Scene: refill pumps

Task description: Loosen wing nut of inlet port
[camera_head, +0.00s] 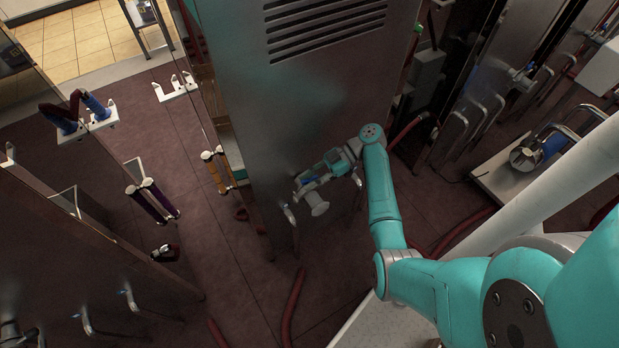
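My gripper (318,181) is at the end of my teal arm, low in front of a tall grey metal cabinet. A pale round port fitting (318,207) sticks out just below the fingers. It may be the inlet port, but I cannot tell for sure. The gripper is at or very close to this fitting, and I cannot tell whether they touch. The wing nut cannot be made out at this size. The fingers are too small and dark to show whether they are open or shut.
The cabinet (300,95) has a slotted vent near its top. Bent metal handles (292,222) stand beside the port. Red hoses (293,305) lie on the dark floor. A low white trolley (500,178) with a metal part stands at the right. Open floor (215,250) lies left of the cabinet.

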